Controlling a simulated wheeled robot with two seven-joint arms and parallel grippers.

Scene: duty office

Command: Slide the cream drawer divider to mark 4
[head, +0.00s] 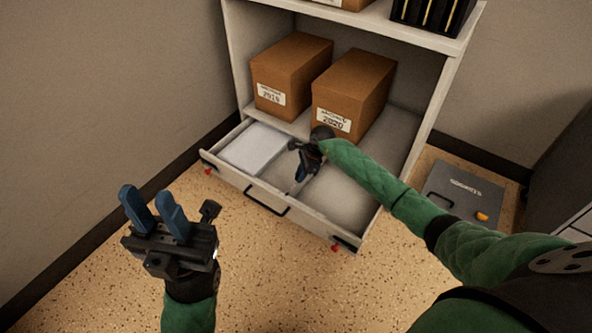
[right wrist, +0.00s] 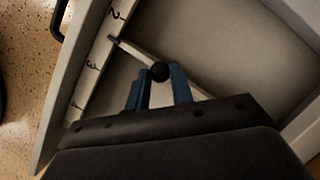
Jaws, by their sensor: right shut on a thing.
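The cream drawer divider (right wrist: 133,52) runs across the open drawer (head: 262,190). It has a black knob (right wrist: 160,72) and a dark tip at the drawer front. My right gripper (head: 302,174) is over the drawer, shut on the divider at its knob; its blue fingers (right wrist: 160,90) show on both sides. A number strip (right wrist: 100,50) lies along the drawer's front wall in the right wrist view. My left gripper (head: 153,205) is open and empty, left of the drawer.
White paper (head: 255,148) lies in the drawer's left part; the right part looks empty. Two brown boxes (head: 285,75) (head: 352,92) stand on the shelf behind. A grey case (head: 463,192) is on the floor at the right. Floor in front of the drawer is clear.

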